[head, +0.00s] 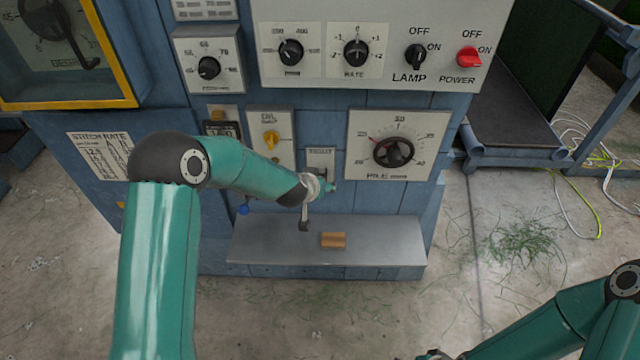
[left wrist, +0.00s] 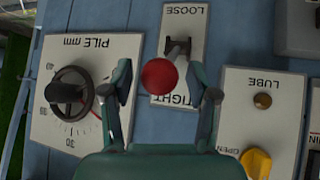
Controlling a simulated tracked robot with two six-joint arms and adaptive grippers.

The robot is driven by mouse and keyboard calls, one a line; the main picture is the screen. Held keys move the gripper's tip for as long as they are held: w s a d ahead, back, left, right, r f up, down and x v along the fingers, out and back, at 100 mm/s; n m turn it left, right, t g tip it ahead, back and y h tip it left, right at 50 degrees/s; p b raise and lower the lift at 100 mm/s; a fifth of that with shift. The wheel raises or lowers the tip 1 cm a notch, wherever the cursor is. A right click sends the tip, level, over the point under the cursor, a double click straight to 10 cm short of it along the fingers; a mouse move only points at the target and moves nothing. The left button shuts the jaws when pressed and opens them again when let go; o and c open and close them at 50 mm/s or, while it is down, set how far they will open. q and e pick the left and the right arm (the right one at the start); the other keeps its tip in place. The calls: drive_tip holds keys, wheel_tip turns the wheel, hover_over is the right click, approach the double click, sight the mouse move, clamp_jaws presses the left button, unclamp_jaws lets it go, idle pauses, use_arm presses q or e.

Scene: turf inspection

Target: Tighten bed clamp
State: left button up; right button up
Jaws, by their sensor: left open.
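The clamp plate (left wrist: 158,92) is a pale strip marked LOOSE at the top and TIGHT at the bottom in the left wrist view, its lettering upside down. It also shows in the head view (head: 320,158), partly behind my left gripper (head: 318,194). A lever with a red ball knob (left wrist: 160,76) comes out from a dark bracket (left wrist: 177,47) on the plate. In the left wrist view my left gripper (left wrist: 161,82) is open, with one finger on each side of the knob and visible gaps. My right gripper (head: 436,355) is barely in frame at the bottom edge; its fingers cannot be made out.
A pile dial (head: 393,152) and a yellow lube valve (head: 270,139) flank the plate. Below, a grey shelf (head: 385,250) holds a small orange-brown block (head: 333,240). The red power switch (head: 467,57) is higher up. Loose cables (head: 590,190) lie at right.

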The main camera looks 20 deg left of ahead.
use_arm(q)
drive_tip(key=v, duration=1.1)
drive_tip(key=shift+s+r, duration=0.3)
drive_tip(key=s+d+f+m+g, duration=0.1)
drive_tip(key=s+f+g, duration=0.1)
drive_tip(key=s+f, duration=0.55)
drive_tip(key=s+f+g, duration=0.3)
drive_tip(key=s+f, duration=0.1)
drive_tip(key=f, duration=0.6)
drive_tip(key=s+d+f+n+g+h, duration=0.1)
drive_tip(key=s+d+f, duration=0.2)
drive_tip(key=s, duration=0.4)
drive_tip(key=s+d+f+n+g+h, duration=0.1)
drive_tip(key=s+d+f+g+h, duration=0.1)
drive_tip(key=s, duration=0.6)
drive_tip(key=shift+s+d+f+g, duration=0.3)
drive_tip(key=shift+d+f, duration=0.2)
drive_tip(key=shift+d, duration=0.2)
